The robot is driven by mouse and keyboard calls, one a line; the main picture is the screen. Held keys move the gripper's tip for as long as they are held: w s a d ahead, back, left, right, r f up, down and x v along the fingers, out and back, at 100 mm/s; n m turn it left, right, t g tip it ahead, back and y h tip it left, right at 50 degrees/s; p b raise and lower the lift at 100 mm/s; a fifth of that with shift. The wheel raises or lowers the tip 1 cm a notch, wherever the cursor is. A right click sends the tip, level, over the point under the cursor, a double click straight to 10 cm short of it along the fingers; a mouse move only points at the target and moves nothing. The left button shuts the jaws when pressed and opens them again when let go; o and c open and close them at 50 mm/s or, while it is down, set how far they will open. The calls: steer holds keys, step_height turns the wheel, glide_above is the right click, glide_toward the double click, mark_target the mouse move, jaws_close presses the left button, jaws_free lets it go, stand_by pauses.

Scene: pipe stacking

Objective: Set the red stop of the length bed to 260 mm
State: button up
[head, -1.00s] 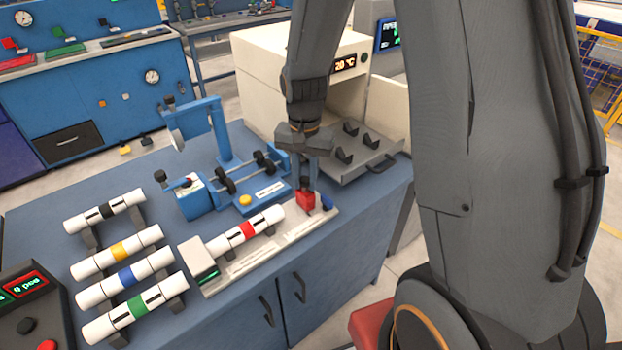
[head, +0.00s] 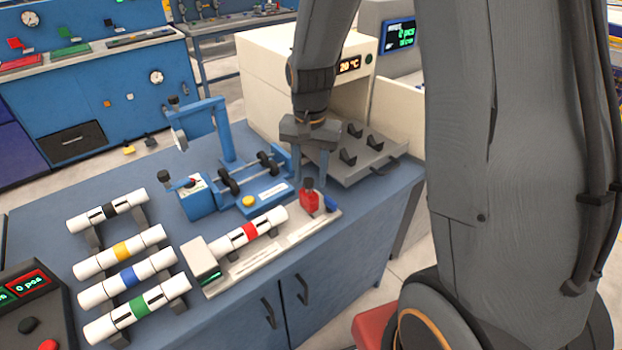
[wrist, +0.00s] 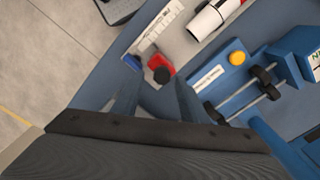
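The length bed (head: 275,258) is a light grey bench-top rail near the table's front edge, with a small green readout (head: 209,279) too small to read. Its red stop (head: 309,202) with a dark knob sits toward the right end, beside a blue block (head: 331,202). A white pipe with a red band (head: 250,231) lies on the bed left of the stop. My gripper (head: 311,184) points down above the stop, its fingers apart and empty. In the wrist view, the red stop (wrist: 161,66) and its black knob lie just beyond the gap between the fingertips.
A blue fixture (head: 262,197) with rollers and a yellow button stands behind the bed. Several white banded pipes (head: 122,250) lie on racks at the left. A cream oven (head: 265,90) showing 20 °C, with a grey tray (head: 365,160), stands behind my gripper.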

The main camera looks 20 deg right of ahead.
step_height(320, 180, up, 6)
steer(key=shift+d+f+b, duration=0.1)
steer(key=shift+b, duration=0.35)
steer(key=s+f+n+t, duration=0.1)
steer(key=s+n, duration=0.5)
steer(key=s, duration=0.7)
steer(key=shift+s+d+f+n, duration=0.3)
steer(key=shift+f+n, duration=0.1)
steer(key=shift+f, duration=0.2)
steer(key=shift+w, duration=0.1)
stand_by(0.8)
